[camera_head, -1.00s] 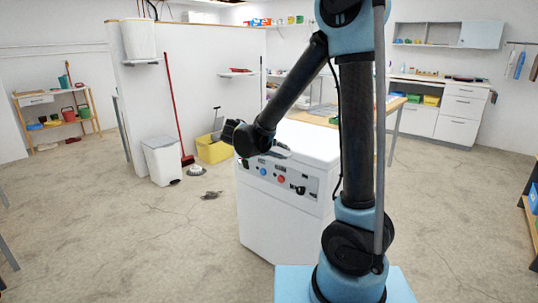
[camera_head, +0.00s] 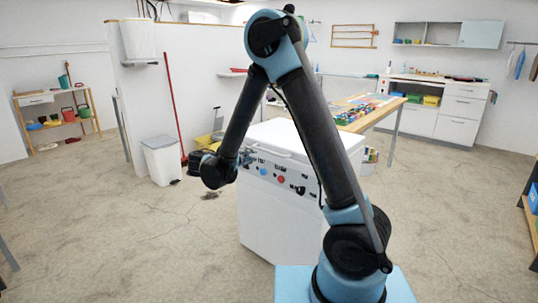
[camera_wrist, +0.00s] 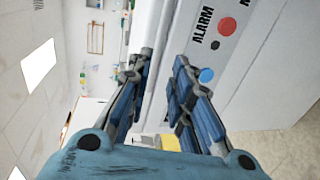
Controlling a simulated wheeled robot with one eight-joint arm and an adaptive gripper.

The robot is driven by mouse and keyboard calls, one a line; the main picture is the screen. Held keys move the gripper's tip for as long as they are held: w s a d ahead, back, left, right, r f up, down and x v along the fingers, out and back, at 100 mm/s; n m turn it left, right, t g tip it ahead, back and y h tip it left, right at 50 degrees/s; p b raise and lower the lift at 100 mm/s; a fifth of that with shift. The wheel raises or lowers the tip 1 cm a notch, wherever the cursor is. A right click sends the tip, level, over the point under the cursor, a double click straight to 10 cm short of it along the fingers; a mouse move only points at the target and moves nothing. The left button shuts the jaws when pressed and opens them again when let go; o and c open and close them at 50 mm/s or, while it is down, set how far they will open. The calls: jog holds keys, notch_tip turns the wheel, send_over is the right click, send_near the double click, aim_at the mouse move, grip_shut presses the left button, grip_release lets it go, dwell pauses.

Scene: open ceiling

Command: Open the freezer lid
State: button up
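The white chest freezer (camera_head: 280,218) stands in the middle of the floor. Its flat white lid (camera_head: 300,138) is shut. The front control panel (camera_head: 275,176) carries a blue and a red round part; it also shows close up in the wrist view (camera_wrist: 232,28), with the word ALARM. My gripper (camera_head: 246,157) is at the upper left front of the freezer, small and partly hidden in the head view. In the wrist view my gripper (camera_wrist: 158,75) is open, its two fingers apart, with the white lid edge (camera_wrist: 151,45) beyond and between them. I cannot tell whether they touch it.
A white bin (camera_head: 162,162), a red broom (camera_head: 172,100) and a yellow bucket (camera_head: 204,141) stand left of the freezer by a partition wall. A wooden table (camera_head: 372,112) with small items is behind on the right. The floor at front left is clear.

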aim_at(269, 152)
jog(key=x, duration=1.3)
jog(key=shift+w+d, duration=0.15)
jog(key=shift+w, duration=0.05)
jog(key=shift+c, duration=0.2)
grip_shut()
